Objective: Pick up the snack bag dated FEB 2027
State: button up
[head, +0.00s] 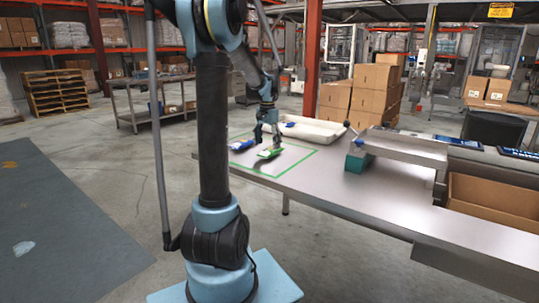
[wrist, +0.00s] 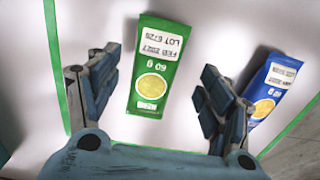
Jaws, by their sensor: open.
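A green snack bag (wrist: 158,66) lies flat on the table in the wrist view, its label reading upside down as FEB 2027 and a lot number. It also shows in the head view (head: 269,153). A blue snack bag (wrist: 272,88) lies to its right in the wrist view, and left of it in the head view (head: 241,145); its label is too small to read surely. My gripper (wrist: 155,88) is open, its fingers on either side of the green bag and apart from it. My gripper (head: 267,140) shows just above the green bag in the head view.
A green outline (head: 300,164) marks the table area around the bags. A white tray (head: 312,129) stands behind them. A teal block (head: 358,162) and a metal chute (head: 405,146) stand to the right. The table's front right (head: 370,196) is bare.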

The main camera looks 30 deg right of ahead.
aim_at(268, 150)
jog(key=shift+s+d+f, duration=0.1)
jog(key=shift+f, duration=0.9)
jog(key=shift+s+d+f, duration=0.1)
jog(key=shift+f, duration=0.85)
jog(key=c, duration=1.2)
jog(key=shift+o, duration=0.2)
jog(key=shift+r, duration=0.1)
